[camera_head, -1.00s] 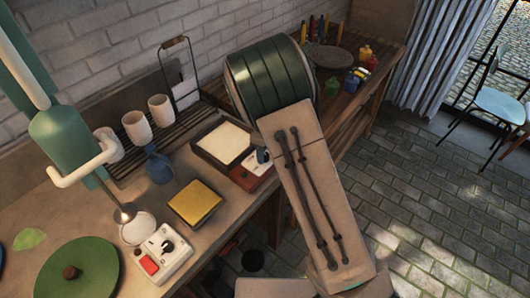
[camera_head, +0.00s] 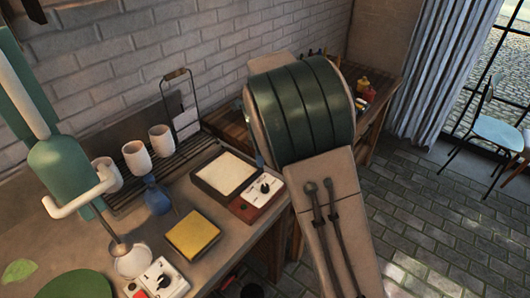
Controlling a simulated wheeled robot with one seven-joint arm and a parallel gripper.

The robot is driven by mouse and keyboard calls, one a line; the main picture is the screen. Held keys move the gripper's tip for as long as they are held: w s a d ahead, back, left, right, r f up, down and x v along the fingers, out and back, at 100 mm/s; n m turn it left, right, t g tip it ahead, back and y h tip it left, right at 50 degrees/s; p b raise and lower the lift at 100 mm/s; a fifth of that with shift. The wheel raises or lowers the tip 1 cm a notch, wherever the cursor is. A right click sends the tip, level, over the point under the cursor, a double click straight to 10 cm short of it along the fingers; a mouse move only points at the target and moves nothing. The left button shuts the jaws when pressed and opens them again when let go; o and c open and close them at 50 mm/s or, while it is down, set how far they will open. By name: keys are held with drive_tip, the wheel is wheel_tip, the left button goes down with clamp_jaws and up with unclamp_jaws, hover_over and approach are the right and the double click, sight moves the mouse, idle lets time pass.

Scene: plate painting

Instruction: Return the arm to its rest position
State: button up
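My arm's green ribbed joint (camera_head: 303,112) and beige link (camera_head: 335,225) cross the right half of the head view, over the right end of the workbench and the floor. The joint is bent, and the link with its dark rods runs down to the bottom edge. My gripper does not show, so whether it is open or holds anything is hidden. The joint covers part of the bench behind it.
The workbench (camera_head: 215,240) holds white cups (camera_head: 161,140), a blue jug (camera_head: 157,197), a yellow pad (camera_head: 193,234), a framed white panel (camera_head: 226,172) with a dial box, and a tall green apparatus (camera_head: 65,170). Paved floor (camera_head: 430,220) lies open at the right, before a blue chair (camera_head: 497,130).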

drive_tip(key=s+d+r+n+t, duration=0.1)
drive_tip(key=s+d+r+n, duration=0.1)
drive_tip(key=s+d+n, duration=0.3)
drive_tip(key=s+d+r+n+t, duration=0.1)
drive_tip(key=s+d+n, duration=0.4)
drive_tip(key=s+n, duration=0.5)
drive_tip(key=s+d+r+n+t, duration=0.1)
drive_tip(key=s+d+r+n, duration=0.3)
drive_tip(key=s, duration=0.7)
drive_tip(key=d+n, duration=0.2)
drive_tip(key=n, duration=0.1)
drive_tip(key=shift+s+n, duration=0.15)
drive_tip(key=shift+n, duration=0.25)
